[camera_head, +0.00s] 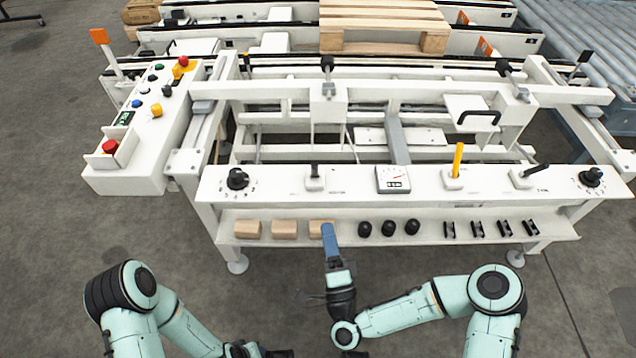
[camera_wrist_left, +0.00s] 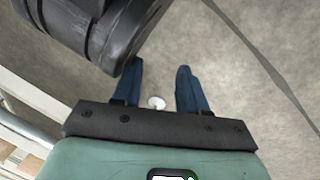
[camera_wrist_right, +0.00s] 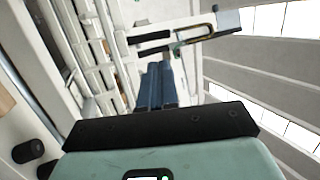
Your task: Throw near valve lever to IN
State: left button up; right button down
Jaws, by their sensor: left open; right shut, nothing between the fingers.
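On the front panel (camera_head: 350,190) in the head view stand a short upright black lever (camera_head: 314,171), an upright yellow lever (camera_head: 457,160) and a black lever (camera_head: 537,170) tilted to the right. Their labels are too small to read, so I cannot tell which one is the near valve lever. My right gripper (camera_head: 328,231) is shut and empty, below the panel and left of the gauge, overlapping a wooden block in the picture. Its closed blue fingers also show in the right wrist view (camera_wrist_right: 159,68). My left gripper (camera_wrist_left: 160,68) is open and empty over bare floor.
A shelf (camera_head: 345,238) under the panel carries wooden blocks (camera_head: 284,229), black knobs (camera_head: 388,228) and small black clips (camera_head: 477,229). Round dials (camera_head: 237,179) and a gauge (camera_head: 393,180) share the panel. A button console (camera_head: 150,125) stands at left. Floor at left is clear.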

aim_at(315, 171)
jog(key=b+x, duration=0.1)
jog(key=x, duration=1.1)
jog(key=shift+b, duration=0.35)
pick_arm(q)
jog(key=shift+g, duration=0.6)
jog(key=s+f, duration=0.3)
jog(key=shift+s+a, duration=0.2)
jog(key=shift+a, duration=0.05)
jog(key=shift+r, duration=0.15)
